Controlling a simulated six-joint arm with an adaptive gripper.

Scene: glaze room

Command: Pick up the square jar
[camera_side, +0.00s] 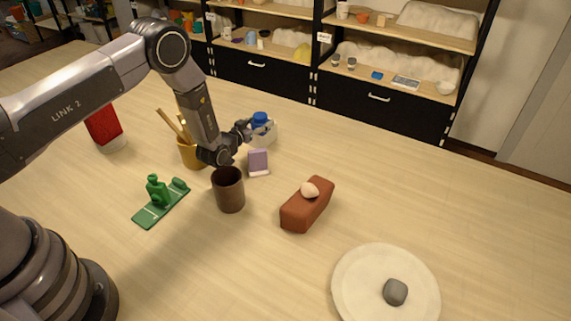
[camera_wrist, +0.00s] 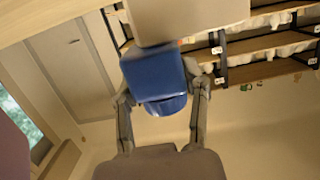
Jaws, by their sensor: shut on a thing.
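Whether the jar's base touches the table cannot be told.
A purple and white block (camera_side: 258,161), a brown cup (camera_side: 229,192) and a mustard pot of sticks (camera_side: 191,154) stand close by.

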